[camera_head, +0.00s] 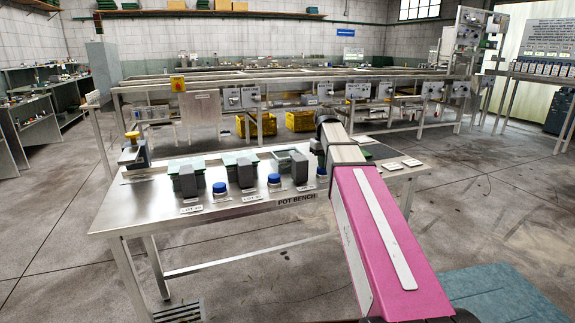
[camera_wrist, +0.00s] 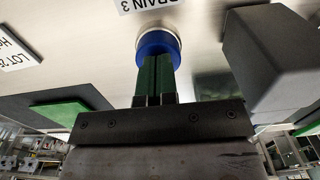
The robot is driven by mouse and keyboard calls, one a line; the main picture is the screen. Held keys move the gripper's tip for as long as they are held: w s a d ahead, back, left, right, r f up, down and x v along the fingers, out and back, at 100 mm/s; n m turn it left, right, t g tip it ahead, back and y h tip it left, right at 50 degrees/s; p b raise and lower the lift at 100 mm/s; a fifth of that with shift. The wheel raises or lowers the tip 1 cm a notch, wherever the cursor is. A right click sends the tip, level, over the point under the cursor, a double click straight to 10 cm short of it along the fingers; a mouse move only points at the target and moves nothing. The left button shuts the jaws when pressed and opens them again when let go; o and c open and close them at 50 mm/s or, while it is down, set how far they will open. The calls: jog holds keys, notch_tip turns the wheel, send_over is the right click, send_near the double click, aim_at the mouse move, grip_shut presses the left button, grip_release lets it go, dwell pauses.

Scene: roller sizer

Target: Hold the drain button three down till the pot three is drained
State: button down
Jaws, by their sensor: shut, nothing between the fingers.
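The blue drain button three (camera_wrist: 155,41) sits in a pale round collar below the label "DRAIN 3" (camera_wrist: 150,4) in the wrist view. My gripper (camera_wrist: 157,58) is shut and empty, its two green fingers side by side. Their tips overlap the button in the picture and look to be on it; how far it is pressed I cannot tell. A dark grey block (camera_wrist: 265,60) stands right of the button, apparently part of pot three. In the head view, a blue button (camera_head: 321,172) shows beside my arm. My fingertips are hidden there. The water level is not visible.
The steel pot bench (camera_head: 245,212) carries several grey-and-green pots and other blue buttons (camera_head: 219,188). White cards (camera_head: 403,163) lie right of my arm. Open floor surrounds the bench.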

notch_tip(320, 180, up, 12)
jog(key=shift+w, duration=0.2)
jog(key=shift+s, duration=0.1)
dwell(0.4)
